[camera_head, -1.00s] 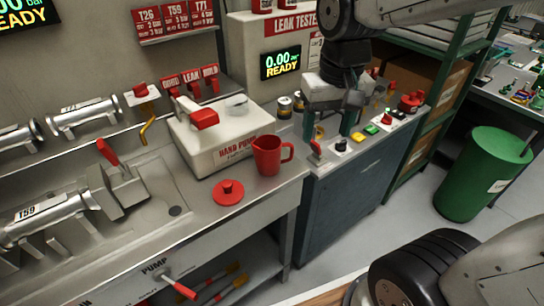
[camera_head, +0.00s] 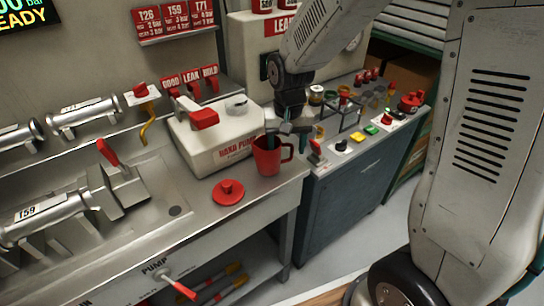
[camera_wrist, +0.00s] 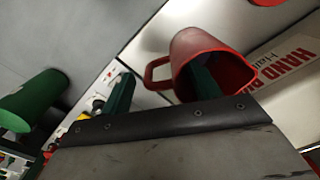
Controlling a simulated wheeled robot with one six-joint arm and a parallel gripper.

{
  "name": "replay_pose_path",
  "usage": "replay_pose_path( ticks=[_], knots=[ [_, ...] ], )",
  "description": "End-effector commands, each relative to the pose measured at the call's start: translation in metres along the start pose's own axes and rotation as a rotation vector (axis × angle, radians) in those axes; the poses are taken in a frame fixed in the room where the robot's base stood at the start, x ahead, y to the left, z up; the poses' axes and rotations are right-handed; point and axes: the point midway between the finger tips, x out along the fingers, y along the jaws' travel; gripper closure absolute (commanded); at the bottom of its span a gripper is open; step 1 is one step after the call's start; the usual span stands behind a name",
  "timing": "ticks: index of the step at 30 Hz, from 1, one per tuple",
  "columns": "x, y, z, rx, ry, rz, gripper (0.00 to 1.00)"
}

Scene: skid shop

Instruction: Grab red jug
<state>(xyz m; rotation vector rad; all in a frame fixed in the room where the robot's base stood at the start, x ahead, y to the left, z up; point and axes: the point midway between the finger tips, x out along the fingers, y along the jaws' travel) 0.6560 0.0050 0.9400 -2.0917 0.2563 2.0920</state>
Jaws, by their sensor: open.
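The red jug (camera_head: 267,160) stands upright on the steel bench, near its right end, with its handle toward the right. It also shows in the wrist view (camera_wrist: 188,48), with its open mouth facing the camera. My gripper (camera_head: 287,148) is at the jug from above, jaws apart. One green finger reaches into the jug's mouth and the other is outside, beyond the handle; the wrist view shows this too (camera_wrist: 160,88). The handle and near wall lie between the fingers. I cannot tell whether either finger touches the jug.
A red lid (camera_head: 229,191) lies on the steel bench (camera_head: 262,199) in front of the jug. The white hand pump box (camera_head: 205,142) is close behind-left. At right, a dark cabinet (camera_head: 345,195) carries switches and a small frame. A green bin (camera_wrist: 38,98) shows in the wrist view.

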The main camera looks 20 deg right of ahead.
Motion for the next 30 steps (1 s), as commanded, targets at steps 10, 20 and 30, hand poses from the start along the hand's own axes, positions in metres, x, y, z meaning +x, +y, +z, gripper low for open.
replay_pose_path(
  ticks=[10, 20, 30],
  knots=[
    [0.027, 0.0, 0.001, 0.0, 0.001, 0.0, 0.38],
    [0.026, 0.0, 0.001, 0.0, 0.001, 0.0, 0.97],
    [0.025, 0.0, 0.0, 0.0, 0.001, 0.0, 0.97]
  ],
)
